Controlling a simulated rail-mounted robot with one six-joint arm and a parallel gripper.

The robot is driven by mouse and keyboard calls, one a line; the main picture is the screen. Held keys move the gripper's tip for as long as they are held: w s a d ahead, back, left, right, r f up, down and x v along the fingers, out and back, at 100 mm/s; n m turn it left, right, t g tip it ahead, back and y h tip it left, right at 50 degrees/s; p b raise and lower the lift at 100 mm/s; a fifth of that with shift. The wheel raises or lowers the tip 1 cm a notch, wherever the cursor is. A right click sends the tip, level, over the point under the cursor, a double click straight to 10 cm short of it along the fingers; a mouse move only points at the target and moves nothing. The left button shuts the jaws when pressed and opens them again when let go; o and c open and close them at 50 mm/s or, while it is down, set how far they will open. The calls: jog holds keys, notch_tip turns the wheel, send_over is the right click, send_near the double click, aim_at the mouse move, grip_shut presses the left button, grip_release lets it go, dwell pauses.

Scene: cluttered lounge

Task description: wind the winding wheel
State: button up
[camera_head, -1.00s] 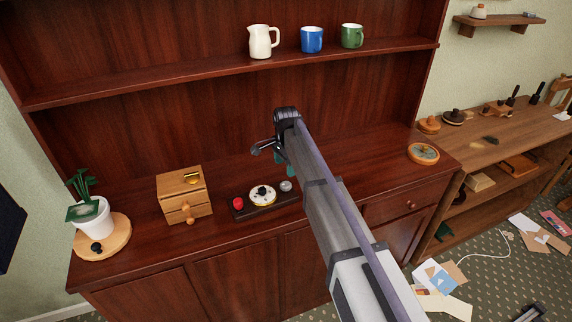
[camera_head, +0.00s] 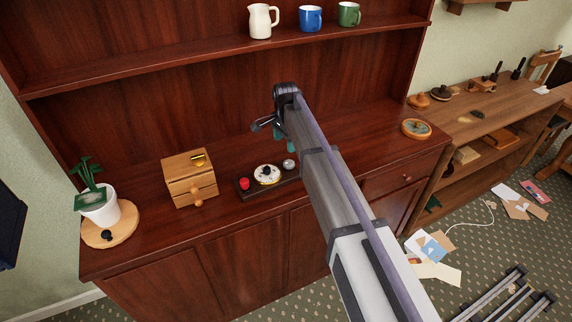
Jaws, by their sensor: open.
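A small dark base (camera_head: 246,193) on the cabinet top carries a red button (camera_head: 244,183), a white round dial-like wheel (camera_head: 266,174) with a dark centre, and a silver knob (camera_head: 289,164). A round wooden disc (camera_head: 416,128) with a greenish face lies at the right end of the cabinet top. I cannot tell for sure which is the winding wheel. My gripper (camera_head: 263,126) is open and empty, in the air above and behind the dark base, apart from it. My arm hides part of the cabinet top to the right of the base.
A wooden drawer box (camera_head: 191,184) and a plant pot (camera_head: 101,207) on a round board stand left. A jug (camera_head: 260,22), a blue mug (camera_head: 310,19) and a green mug (camera_head: 349,14) sit on the shelf above. Papers (camera_head: 432,246) litter the floor at right.

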aim_at(289, 162)
jog(key=d+f+b, duration=0.1)
jog(key=w+d+f+b, duration=0.1)
jog(key=shift+f, duration=0.35)
jog(key=f+b, duration=0.7)
jog(key=shift+s+a+f+b, duration=0.1)
jog(key=shift+a+f+b, duration=0.15)
jog(key=shift+b, duration=0.15)
jog(key=shift+a+f+b, duration=0.1)
jog(key=shift+f+b, duration=0.35)
jog(key=shift+r, duration=0.1)
jog(key=shift+c, duration=0.3)
jog(key=c, duration=0.9)
jog(key=m, duration=0.5)
jog(key=shift+m, duration=0.3)
